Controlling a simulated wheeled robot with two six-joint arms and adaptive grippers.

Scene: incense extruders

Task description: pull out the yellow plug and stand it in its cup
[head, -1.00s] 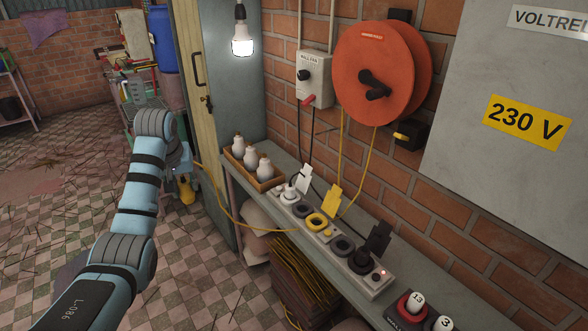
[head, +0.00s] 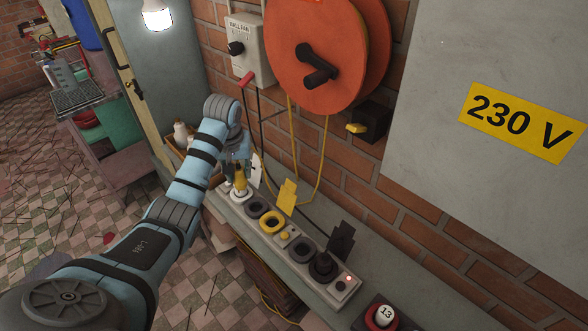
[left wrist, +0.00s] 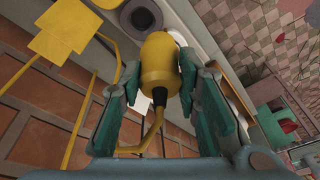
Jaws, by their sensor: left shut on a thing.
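My left gripper (head: 239,164) is shut on the yellow plug (head: 240,179), above the far-left end of the socket strip (head: 342,295). In the left wrist view, the yellow plug (left wrist: 160,68) sits between the green fingers of my gripper (left wrist: 172,74), with a yellow cord leaving its black collar. The white plug (head: 240,194) is right below it in the head view; I cannot tell whether they touch. The yellow-rimmed cup (head: 272,232) on the strip looks empty, with a yellow tag (head: 287,197) behind it. My right gripper is not in view.
Dark-rimmed cups (head: 256,207) flank the yellow one. A black plug (head: 323,267) stands farther right on the strip, with a black tag (head: 341,242). White bulbs (head: 181,133) stand in a wooden box behind my arm. An orange reel (head: 315,45) hangs on the wall.

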